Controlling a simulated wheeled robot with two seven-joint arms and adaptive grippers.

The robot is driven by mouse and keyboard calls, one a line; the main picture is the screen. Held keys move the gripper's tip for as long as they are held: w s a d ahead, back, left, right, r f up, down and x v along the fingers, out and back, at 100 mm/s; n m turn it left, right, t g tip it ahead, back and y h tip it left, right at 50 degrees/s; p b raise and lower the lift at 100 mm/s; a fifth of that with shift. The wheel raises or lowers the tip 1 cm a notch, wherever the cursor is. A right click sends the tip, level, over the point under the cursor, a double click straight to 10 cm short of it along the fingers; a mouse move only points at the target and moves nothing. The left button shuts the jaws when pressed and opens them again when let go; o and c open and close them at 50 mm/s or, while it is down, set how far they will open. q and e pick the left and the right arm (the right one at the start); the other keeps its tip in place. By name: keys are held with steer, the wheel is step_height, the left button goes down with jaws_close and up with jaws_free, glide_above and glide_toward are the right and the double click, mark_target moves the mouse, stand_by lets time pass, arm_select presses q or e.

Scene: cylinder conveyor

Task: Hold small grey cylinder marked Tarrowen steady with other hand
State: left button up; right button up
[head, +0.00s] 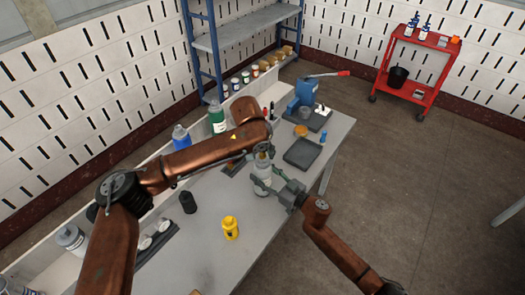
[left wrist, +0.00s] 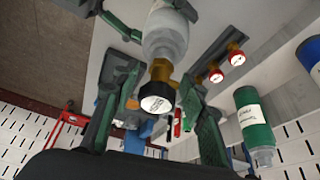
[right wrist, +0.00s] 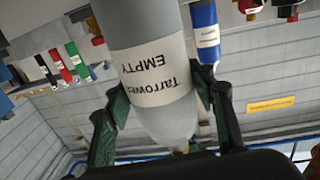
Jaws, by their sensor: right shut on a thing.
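The small grey cylinder marked Tarrowen (head: 262,180) is upright above the bench in the head view. In the right wrist view, its white label (right wrist: 152,73) reads "Tarrowen EMPTY". My right gripper (head: 270,184) is shut on the cylinder's body, one finger on each side. My left gripper (head: 262,150) is above the cylinder's top, partly hidden by my arm in the head view. In the left wrist view, its open fingers (left wrist: 160,115) stand on either side of the brass valve (left wrist: 161,72) and black cap (left wrist: 157,98), with gaps showing.
A yellow container (head: 230,228) and a black cylinder (head: 188,203) stand on the bench. A dark tray (head: 302,154) lies beyond the grey cylinder. Green (head: 217,118) and blue (head: 181,138) cylinders stand along the back. A red cart (head: 411,65) is far right.

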arm_select(q)
steer(key=shift+r, duration=0.15)
steer(key=shift+r, duration=1.1)
steer(key=m+h, duration=0.1)
steer(key=m, duration=0.2)
steer(key=m+g, duration=0.1)
steer(key=m, duration=0.2)
steer(key=shift+h, duration=0.4)
steer(key=shift+f, duration=1.25)
steer(key=shift+c, duration=0.3)
